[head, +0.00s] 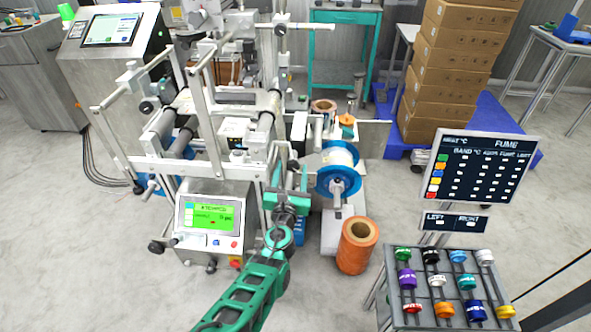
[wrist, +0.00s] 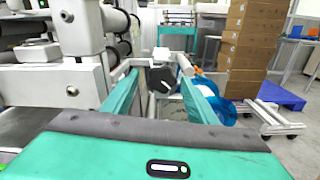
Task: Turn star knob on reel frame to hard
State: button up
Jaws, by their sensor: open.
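The star knob (wrist: 160,80) shows in the wrist view as a dark, faceted knob with a white pointer mark, below a pale block on the reel frame. My gripper (wrist: 161,88) is open, with one green finger on each side of the knob in the picture; I cannot tell whether either finger touches it. In the head view my gripper (head: 290,182) is at the machine's right side, left of the blue-flanged reel (head: 339,181), and largely hides the knob area. The knob's scale or hard mark cannot be read.
A control box with a green screen (head: 211,217) is left of my arm. An orange roll (head: 357,246) stands on the floor to the right. A rack of coloured spools (head: 441,289) is at front right. Stacked cartons (head: 450,75) stand behind. Machine rails lie close on the left.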

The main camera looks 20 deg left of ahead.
jog(key=shift+w+d, duration=0.1)
jog(key=c, duration=1.1)
jog(key=shift+o, duration=0.2)
